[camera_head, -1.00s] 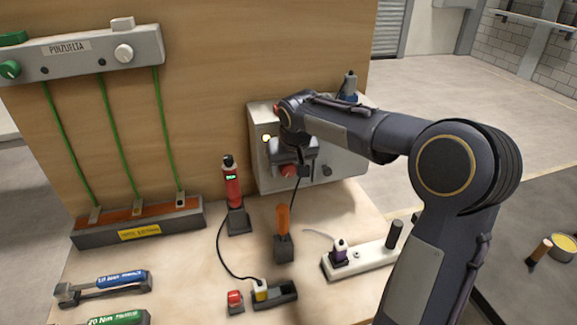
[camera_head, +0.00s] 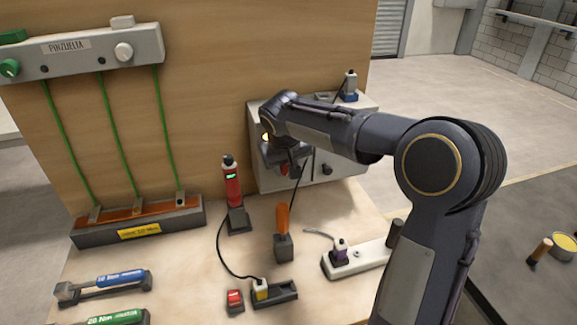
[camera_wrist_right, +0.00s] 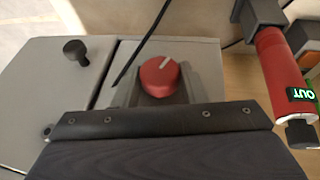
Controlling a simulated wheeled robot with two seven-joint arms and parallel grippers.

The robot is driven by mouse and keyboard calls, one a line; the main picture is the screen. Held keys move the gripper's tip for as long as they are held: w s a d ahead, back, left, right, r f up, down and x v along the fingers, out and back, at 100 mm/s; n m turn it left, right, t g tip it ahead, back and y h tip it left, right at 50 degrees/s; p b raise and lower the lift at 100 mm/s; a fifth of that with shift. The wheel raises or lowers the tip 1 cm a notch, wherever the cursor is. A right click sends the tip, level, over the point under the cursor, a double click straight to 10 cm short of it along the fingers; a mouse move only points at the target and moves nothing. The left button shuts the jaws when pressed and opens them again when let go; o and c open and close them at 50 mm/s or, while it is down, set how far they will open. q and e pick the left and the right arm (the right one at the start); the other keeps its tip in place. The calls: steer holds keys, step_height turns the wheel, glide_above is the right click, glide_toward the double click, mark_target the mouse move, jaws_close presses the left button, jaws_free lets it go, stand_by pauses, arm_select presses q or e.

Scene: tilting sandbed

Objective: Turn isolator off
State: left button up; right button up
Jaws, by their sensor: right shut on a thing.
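The isolator is a grey box (camera_head: 346,160) low on the wooden board, partly hidden behind my right arm. Its red rotary knob (camera_head: 285,170) shows only in part in the head view. In the right wrist view the red knob (camera_wrist_right: 157,80) shows clearly, with a pale pointer line slanting to the upper right. My right gripper (camera_head: 283,162) is at the box front, shut on the red knob, with its dark fingers (camera_wrist_right: 160,98) around the knob in the wrist view. My left gripper is not in view.
A black knob (camera_head: 327,169) sits on the box front, right of the red one. A red tester (camera_head: 232,185) stands left of the box, and an orange-handled tool (camera_head: 283,222) stands in front. A white strip (camera_head: 360,258) lies at right. A cable hangs near the gripper.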

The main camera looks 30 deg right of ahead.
steer(key=h, duration=0.1)
steer(key=h+b, duration=0.1)
steer(key=h, duration=0.1)
steer(key=n+g+h+b, duration=0.1)
steer(key=h, duration=0.1)
steer(key=shift+w+a+f, duration=0.15)
steer(key=shift+a+f, duration=0.1)
steer(key=shift+a, duration=0.15)
steer(key=h+b, duration=0.2)
steer(key=h, duration=0.1)
steer(key=shift+a+f+n, duration=0.1)
steer(key=shift+f+n, duration=0.05)
steer(key=shift+n, duration=0.25)
steer(key=shift+n+h+b, duration=0.4)
steer(key=shift+h+b, duration=0.25)
steer(key=shift+h, duration=0.85)
steer(key=o, duration=1)
steer(key=shift+c, duration=0.2)
steer(key=v, duration=0.8)
